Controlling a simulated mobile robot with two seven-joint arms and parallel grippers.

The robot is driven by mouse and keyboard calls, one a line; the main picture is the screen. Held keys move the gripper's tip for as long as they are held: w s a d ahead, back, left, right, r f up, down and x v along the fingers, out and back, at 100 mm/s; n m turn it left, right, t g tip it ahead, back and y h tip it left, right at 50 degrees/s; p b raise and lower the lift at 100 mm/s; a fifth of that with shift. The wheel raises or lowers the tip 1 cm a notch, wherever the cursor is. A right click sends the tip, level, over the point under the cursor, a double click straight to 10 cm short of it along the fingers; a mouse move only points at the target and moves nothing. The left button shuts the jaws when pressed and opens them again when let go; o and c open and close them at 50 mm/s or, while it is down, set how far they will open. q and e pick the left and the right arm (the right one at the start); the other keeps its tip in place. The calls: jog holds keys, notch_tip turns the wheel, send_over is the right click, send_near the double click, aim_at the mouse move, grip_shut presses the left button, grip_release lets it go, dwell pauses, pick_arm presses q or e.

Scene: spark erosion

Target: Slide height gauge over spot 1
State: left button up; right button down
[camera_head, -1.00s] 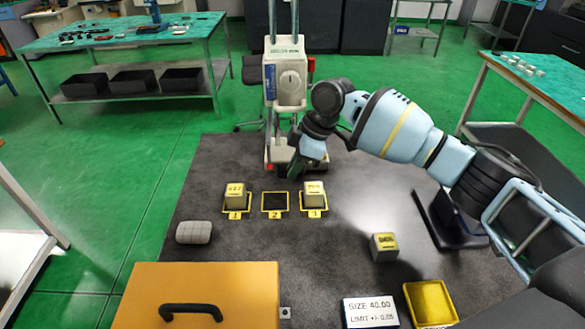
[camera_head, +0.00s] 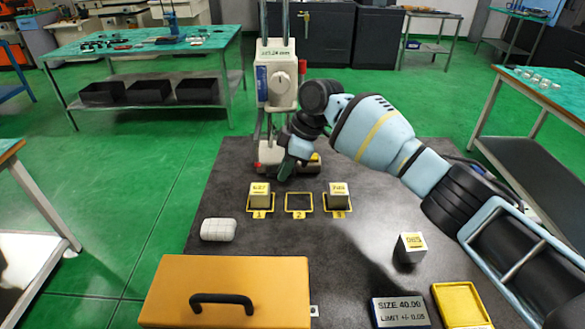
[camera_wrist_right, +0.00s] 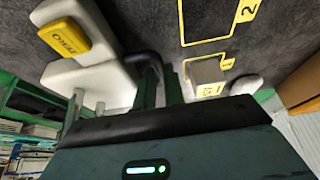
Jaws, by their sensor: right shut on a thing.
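The height gauge (camera_head: 278,80) is a pale column device with a dial and a display, standing on a base with a yellow button (camera_wrist_right: 65,37). It stands behind the row of yellow-framed spots, roughly between spot 1 and spot 2. My right gripper (camera_head: 286,170) is low at the front of the gauge. In the wrist view its fingers (camera_wrist_right: 160,85) are shut on a dark bar of the gauge. Spot 1 (camera_head: 260,211) holds a pale block (camera_head: 260,194) with a yellow label. Spot 2 (camera_head: 299,203) is empty. My left gripper is out of view.
Spot 3 (camera_head: 338,211) holds another labelled block (camera_head: 338,195). A loose block (camera_head: 411,248), a size sign (camera_head: 400,312) and a yellow tray (camera_head: 462,305) are at the front right. A white pad (camera_head: 218,230) and an orange case (camera_head: 225,278) are at the front left.

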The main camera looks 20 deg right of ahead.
jog(key=shift+a+r, duration=0.15)
jog(key=shift+a, duration=0.15)
jog(key=c, duration=1.5)
grip_release()
jog(key=shift+w+a, duration=0.1)
jog(key=shift+w, duration=0.05)
jog(key=v, duration=0.7)
jog(key=shift+d+r, duration=0.3)
